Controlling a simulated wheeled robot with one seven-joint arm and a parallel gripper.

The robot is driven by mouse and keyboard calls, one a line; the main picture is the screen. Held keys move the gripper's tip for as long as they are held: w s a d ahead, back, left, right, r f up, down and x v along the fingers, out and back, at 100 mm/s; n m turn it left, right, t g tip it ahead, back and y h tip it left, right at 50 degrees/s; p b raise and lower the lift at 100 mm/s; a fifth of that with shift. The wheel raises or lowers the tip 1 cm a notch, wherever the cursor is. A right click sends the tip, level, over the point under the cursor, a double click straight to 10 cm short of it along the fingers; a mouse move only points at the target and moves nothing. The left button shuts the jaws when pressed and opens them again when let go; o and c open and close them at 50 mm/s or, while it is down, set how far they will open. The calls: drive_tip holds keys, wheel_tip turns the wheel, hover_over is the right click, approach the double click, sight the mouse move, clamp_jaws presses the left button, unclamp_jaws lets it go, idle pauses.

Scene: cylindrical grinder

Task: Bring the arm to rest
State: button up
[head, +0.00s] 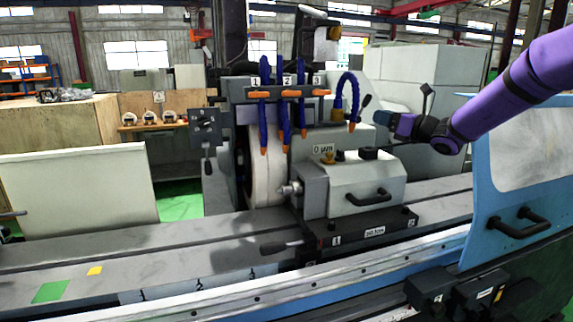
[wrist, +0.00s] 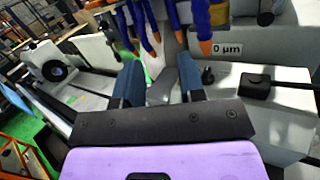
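My purple arm comes in from the right in the head view. My gripper (head: 383,118) is in the air above and behind the right part of the grey machine block labelled "0 µm" (head: 345,185). In the wrist view my gripper (wrist: 160,80) shows two dark blue fingers with a wide gap. Nothing is held between them. The "0 µm" label (wrist: 227,50) is just right of the fingers in that view.
Blue coolant hoses with orange tips (head: 284,120) hang left of my gripper. A bent blue hose (head: 350,95) stands closer to it. The grinding wheel (head: 265,170) is behind the block. A blue door with a black handle (head: 515,222) stands at the right under my arm.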

drive_tip(key=s+a+n+g+h, duration=0.2)
drive_tip(key=s+a+n+g, duration=0.45)
drive_tip(key=s, duration=0.65)
drive_tip(key=s+a+n+g+h, duration=0.2)
drive_tip(key=s+a+n+g, duration=0.1)
drive_tip(key=s+n, duration=0.85)
drive_tip(key=s+d+f+n+h, duration=0.2)
drive_tip(key=s+d+n+h, duration=0.3)
drive_tip(key=s, duration=0.7)
drive_tip(key=s+d+f+n+h, duration=0.2)
drive_tip(key=s+d+n+h, duration=0.2)
drive_tip(key=s+d, duration=0.3)
drive_tip(key=s+n+t, duration=0.1)
drive_tip(key=s, duration=0.4)
drive_tip(key=shift+s+f+h, duration=0.15)
drive_tip(key=shift+s+h, duration=0.1)
drive_tip(key=shift+h, duration=0.15)
